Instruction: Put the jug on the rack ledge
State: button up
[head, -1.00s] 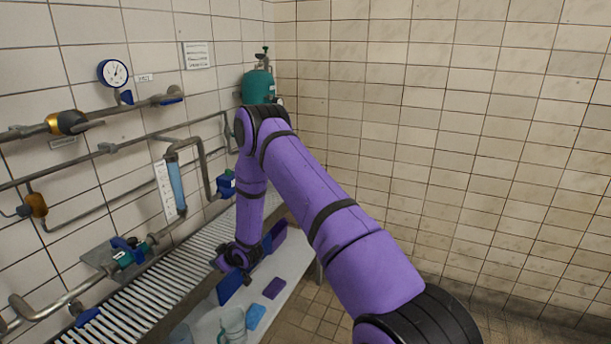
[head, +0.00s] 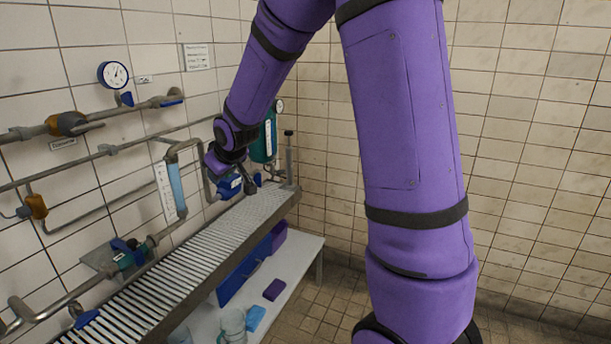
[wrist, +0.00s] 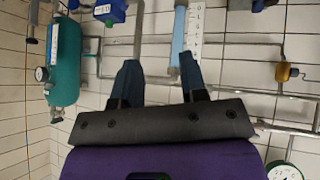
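A pale, see-through vessel, which looks like the jug (head: 233,322), stands on the low white bench at the bottom of the head view, cut by the frame edge. The slatted metal rack ledge (head: 190,272) runs along the left wall above and behind the bench. My gripper (head: 247,186) is over the far part of the rack, near the wall pipes, well away from the jug. In the wrist view my gripper (wrist: 158,63) shows two dark blue fingers spread apart with nothing between them. The jug is not in the wrist view.
A blue bin (head: 240,281), a purple bin (head: 279,236), a blue block (head: 255,317) and a purple item (head: 273,289) are on the white bench (head: 292,280). A green cylinder (wrist: 65,75) and pipes with valves line the wall. The rack slats look bare.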

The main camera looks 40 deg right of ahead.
jog(key=s+a+r+m+g, duration=0.1)
jog(key=s+r, duration=0.4)
jog(key=s, duration=0.4)
jog(key=s+a+r+m, duration=0.1)
jog(key=s+r, duration=0.5)
jog(key=s, duration=0.3)
jog(key=s+a+r+g, duration=0.1)
jog(key=s+g, duration=0.1)
jog(key=s, duration=1.5)
jog(key=shift+s+a+m+y, duration=0.3)
jog(key=shift+s+a+m, duration=0.05)
jog(key=shift+m, duration=0.05)
